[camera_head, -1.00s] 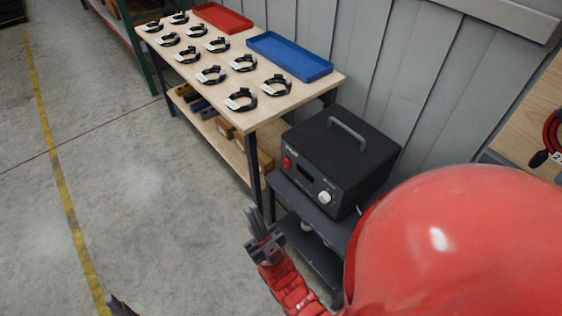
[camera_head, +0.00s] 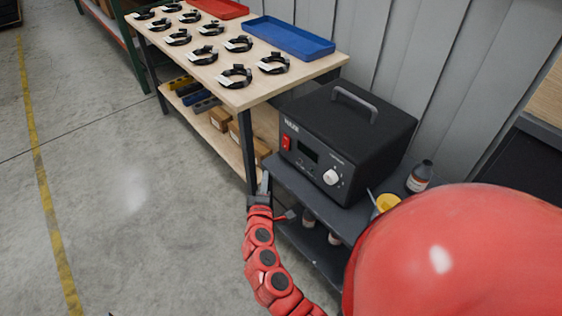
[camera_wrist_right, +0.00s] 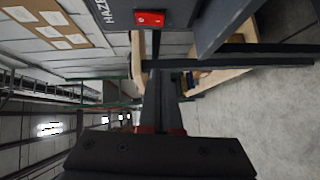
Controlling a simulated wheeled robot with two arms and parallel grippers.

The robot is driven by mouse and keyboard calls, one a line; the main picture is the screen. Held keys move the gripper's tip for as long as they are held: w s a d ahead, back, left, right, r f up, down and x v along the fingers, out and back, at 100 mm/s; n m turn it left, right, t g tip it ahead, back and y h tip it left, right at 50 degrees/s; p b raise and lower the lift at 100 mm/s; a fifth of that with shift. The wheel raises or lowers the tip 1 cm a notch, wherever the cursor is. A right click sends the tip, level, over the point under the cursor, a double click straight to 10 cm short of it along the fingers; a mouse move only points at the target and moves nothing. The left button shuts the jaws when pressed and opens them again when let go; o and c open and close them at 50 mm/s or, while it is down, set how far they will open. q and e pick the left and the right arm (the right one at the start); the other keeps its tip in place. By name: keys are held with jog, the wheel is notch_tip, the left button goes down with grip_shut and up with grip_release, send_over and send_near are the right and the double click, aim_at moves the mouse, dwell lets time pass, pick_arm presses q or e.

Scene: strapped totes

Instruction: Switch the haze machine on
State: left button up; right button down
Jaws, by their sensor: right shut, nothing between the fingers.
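The haze machine (camera_head: 345,140) is a black box with a top handle, standing on a dark cart. Its red rocker switch (camera_head: 286,142) is at the left of the front panel, with a small display and a white knob to its right. The switch also shows in the wrist view (camera_wrist_right: 149,18), at the top; I cannot tell which way it is set. My right gripper (camera_head: 266,182) is shut and empty, by the cart's left front corner, below and left of the switch and apart from it. A tiny dark tip at the bottom edge may be my left gripper (camera_head: 111,314).
The dark cart (camera_head: 290,188) also holds a dark bottle (camera_head: 419,176) and a yellow cup (camera_head: 387,203). A wooden workbench (camera_head: 240,95) with several black rings, a blue tray (camera_head: 289,38) and a red tray (camera_head: 218,8) stands to the left. Open floor lies left of the cart.

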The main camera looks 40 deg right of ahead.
jog(key=shift+s+d+r+g+h, duration=0.1)
jog(key=shift+s+d+g+h, duration=0.2)
jog(key=shift+d+h, duration=0.15)
jog(key=p, duration=0.1)
send_near(286, 142)
jog(key=w+d+f, duration=0.1)
jog(key=w, duration=0.1)
jog(key=w+d+f, duration=0.1)
jog(key=w, duration=0.1)
jog(key=w+d, duration=0.1)
jog(key=w, duration=0.1)
jog(key=shift+d+f, duration=0.15)
jog(key=shift+f, duration=0.25)
jog(key=shift+d, duration=0.1)
jog(key=shift+f, duration=0.1)
